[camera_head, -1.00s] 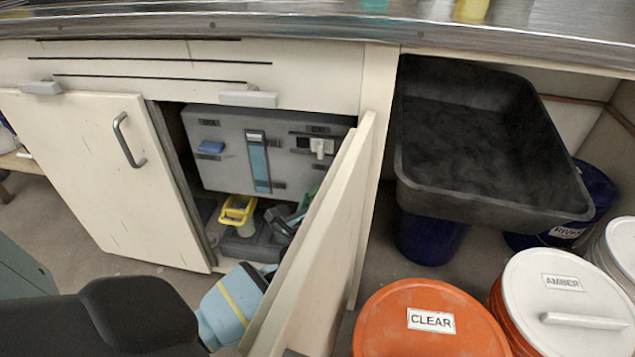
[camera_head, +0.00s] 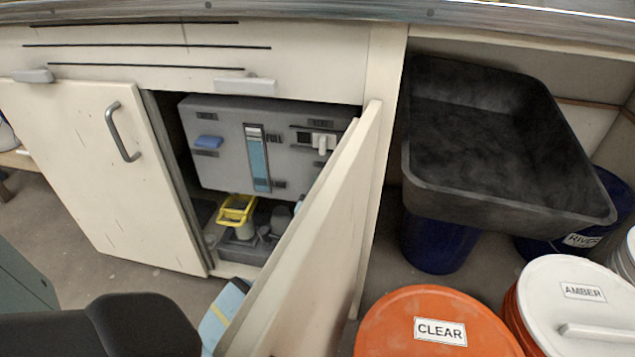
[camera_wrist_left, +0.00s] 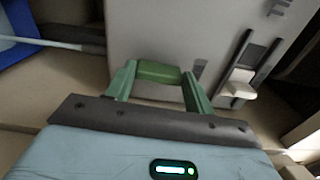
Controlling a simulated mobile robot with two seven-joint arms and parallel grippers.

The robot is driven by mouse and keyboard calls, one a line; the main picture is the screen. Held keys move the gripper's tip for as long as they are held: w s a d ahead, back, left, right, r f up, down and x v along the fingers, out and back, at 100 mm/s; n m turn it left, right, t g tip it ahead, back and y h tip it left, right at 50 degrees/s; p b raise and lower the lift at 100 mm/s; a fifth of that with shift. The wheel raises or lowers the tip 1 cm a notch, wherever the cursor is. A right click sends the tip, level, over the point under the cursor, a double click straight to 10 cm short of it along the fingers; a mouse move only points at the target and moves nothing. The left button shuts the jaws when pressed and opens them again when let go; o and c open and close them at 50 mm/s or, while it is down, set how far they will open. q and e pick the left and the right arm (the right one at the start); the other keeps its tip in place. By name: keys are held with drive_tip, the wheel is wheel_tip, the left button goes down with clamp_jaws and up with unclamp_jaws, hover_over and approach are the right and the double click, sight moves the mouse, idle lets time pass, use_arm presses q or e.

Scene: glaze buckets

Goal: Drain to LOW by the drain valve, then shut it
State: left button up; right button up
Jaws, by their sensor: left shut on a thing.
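A grey tank (camera_head: 215,175) stands inside the open cabinet. Its upright gauge window (camera_head: 258,162) shows blue up to near the FULL mark. A blue lever (camera_head: 208,142) is at its upper left and a white slider (camera_head: 325,143) at its upper right. The slider also shows in the left wrist view (camera_wrist_left: 238,84). There my left gripper (camera_wrist_left: 158,80) has its green fingers shut on a green block (camera_wrist_left: 158,72) in front of the tank's grey face. I cannot tell whether this block is the drain valve's handle. In the head view the door hides this gripper. My right gripper is out of view.
The open cabinet door (camera_head: 310,240) stands close beside my left arm. A yellow-rimmed container (camera_head: 237,210) sits below the tank. A black tub (camera_head: 500,190) rests at the right, above orange CLEAR (camera_head: 435,300) and white-lidded AMBER (camera_head: 575,290) buckets.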

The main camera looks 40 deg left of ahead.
use_arm(q)
drive_tip(key=shift+f+n, duration=0.1)
drive_tip(key=shift+n, duration=0.3)
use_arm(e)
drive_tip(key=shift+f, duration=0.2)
use_arm(q)
drive_tip(key=shift+d, duration=0.1)
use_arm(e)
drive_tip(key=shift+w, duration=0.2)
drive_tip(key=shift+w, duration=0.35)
use_arm(q)
drive_tip(key=o, duration=1)
drive_tip(key=shift+s, duration=0.1)
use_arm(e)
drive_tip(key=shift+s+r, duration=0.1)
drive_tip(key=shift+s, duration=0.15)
use_arm(q)
drive_tip(key=p+v, duration=0.1)
drive_tip(key=v, duration=0.6)
drive_tip(key=shift+s+d, duration=0.15)
drive_tip(key=shift+s, duration=0.2)
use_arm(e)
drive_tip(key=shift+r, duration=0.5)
